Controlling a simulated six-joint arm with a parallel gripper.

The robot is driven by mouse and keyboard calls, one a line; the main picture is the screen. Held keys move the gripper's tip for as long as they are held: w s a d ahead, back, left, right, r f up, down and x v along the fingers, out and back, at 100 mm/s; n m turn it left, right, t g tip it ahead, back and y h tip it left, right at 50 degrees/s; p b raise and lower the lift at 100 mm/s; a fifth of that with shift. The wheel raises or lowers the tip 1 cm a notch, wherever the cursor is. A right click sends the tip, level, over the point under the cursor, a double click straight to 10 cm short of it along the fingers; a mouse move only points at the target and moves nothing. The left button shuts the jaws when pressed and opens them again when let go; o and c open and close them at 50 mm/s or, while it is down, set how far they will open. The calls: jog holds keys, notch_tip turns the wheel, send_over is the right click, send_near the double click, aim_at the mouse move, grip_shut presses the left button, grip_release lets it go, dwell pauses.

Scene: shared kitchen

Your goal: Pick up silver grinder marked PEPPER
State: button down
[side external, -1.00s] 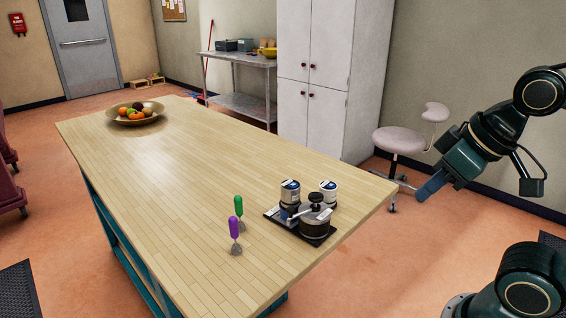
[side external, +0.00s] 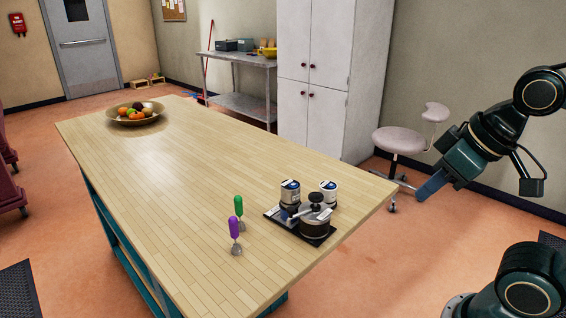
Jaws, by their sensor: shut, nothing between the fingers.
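Two small silver canisters with dark and white bands stand on a black tray (side external: 272,213) near the table's right end. One is the left canister (side external: 290,194), the other the right canister (side external: 328,190). Their markings are too small to read, so I cannot tell which, if either, is marked PEPPER. In front of them on the tray is a dark round pot (side external: 315,227) with a knobbed lid. My gripper (side external: 423,194) is shut and empty, in the air to the right of the table, well apart from the tray.
A green-handled tool (side external: 239,205) and a purple-handled tool (side external: 234,228) stand left of the tray on the wooden table (side external: 180,190). A fruit bowl (side external: 135,120) sits at the far end. A stool (side external: 398,141) stands behind my gripper. The table's middle is clear.

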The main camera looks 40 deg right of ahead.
jog(key=c, duration=0.7)
grip_release()
jog(key=shift+o, duration=0.2)
jog(key=w+r+m+g, duration=0.1)
jog(key=w+r+m, duration=0.25)
jog(key=w, duration=0.35)
jog(key=w+r+m+g, duration=0.2)
jog(key=w+m, duration=0.2)
jog(key=w, duration=0.4)
jog(key=w+f+m+g, duration=0.1)
jog(key=w+f+m, duration=0.2)
jog(key=w, duration=0.5)
jog(key=w+f+m+g, duration=0.1)
jog(key=w+f+m, duration=0.2)
jog(key=w+m, duration=0.2)
jog(key=w, duration=0.3)
jog(key=shift+m, duration=0.35)
jog(key=shift+w+f, duration=0.1)
jog(key=shift+f, duration=0.1)
